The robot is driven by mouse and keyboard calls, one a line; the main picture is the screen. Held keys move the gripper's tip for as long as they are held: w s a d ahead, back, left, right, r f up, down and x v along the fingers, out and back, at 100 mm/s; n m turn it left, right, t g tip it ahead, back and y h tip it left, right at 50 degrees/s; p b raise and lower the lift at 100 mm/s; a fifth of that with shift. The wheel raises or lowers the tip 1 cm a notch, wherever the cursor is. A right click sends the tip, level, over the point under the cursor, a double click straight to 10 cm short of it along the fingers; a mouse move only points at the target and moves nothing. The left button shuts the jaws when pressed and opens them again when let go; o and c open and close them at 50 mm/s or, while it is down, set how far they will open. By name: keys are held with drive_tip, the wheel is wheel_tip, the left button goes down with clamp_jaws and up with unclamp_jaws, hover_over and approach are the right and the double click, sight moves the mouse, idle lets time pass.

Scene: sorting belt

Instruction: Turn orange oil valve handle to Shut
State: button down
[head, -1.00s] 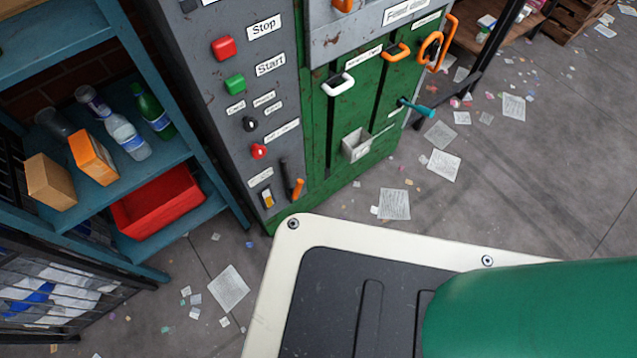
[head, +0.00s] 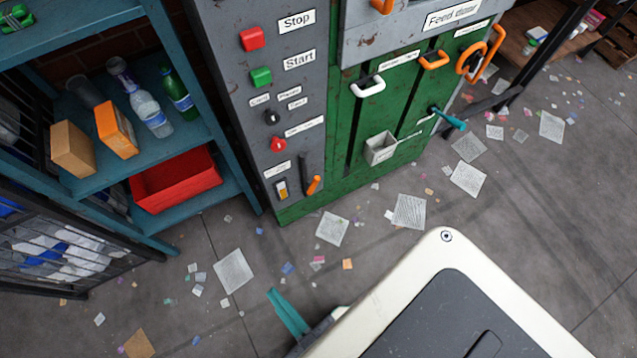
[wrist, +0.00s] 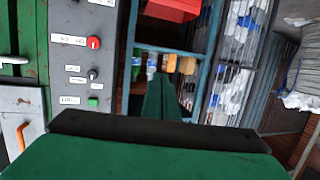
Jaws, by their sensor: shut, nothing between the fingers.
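On the machine front in the head view, an orange-tipped lever (head: 313,185) hangs from a dark stem low on the grey panel, its tip pointing down. An orange handwheel (head: 471,58) sits at the machine's right edge. The labels nearby are too small to read, so I cannot tell which one is the oil valve handle. My gripper (wrist: 163,98) shows its green fingers shut and empty in the wrist view, in front of the shelf unit and beside the panel. It touches neither control. A teal strip, probably my gripper's finger, shows low in the head view.
The grey panel carries a red Stop button (head: 252,39), a green Start button (head: 261,77) and a red knob (head: 278,144). A blue shelf with bottles, boxes and a red bin (head: 176,180) stands left. Scattered paper covers the otherwise open floor.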

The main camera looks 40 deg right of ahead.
idle(0.3)
drive_tip(key=w+d+f+n+g+h, duration=0.1)
drive_tip(key=w+d+f+n+g, duration=0.15)
drive_tip(key=w+f, duration=0.45)
drive_tip(key=w+d+f+n+g+h, duration=0.1)
drive_tip(key=w+d+f+n+g, duration=0.2)
drive_tip(key=f, duration=0.7)
drive_tip(key=w+d+f+n+g+h, duration=0.1)
drive_tip(key=w+f+n, duration=0.4)
drive_tip(key=f, duration=0.4)
drive_tip(key=w+d+f+n+g+h, duration=0.3)
drive_tip(key=w+d+f+n+g, duration=0.15)
drive_tip(key=w+d, duration=0.45)
drive_tip(key=w+d+r+n+g+h, duration=0.1)
drive_tip(key=w+d+r+n+g, duration=0.1)
drive_tip(key=w+d+r+g, duration=0.2)
drive_tip(key=shift+w+d+r+n+g, duration=0.3)
drive_tip(key=shift+w+d+r, duration=0.55)
drive_tip(key=shift+d+r, duration=0.4)
drive_tip(key=shift+d+f, duration=0.1)
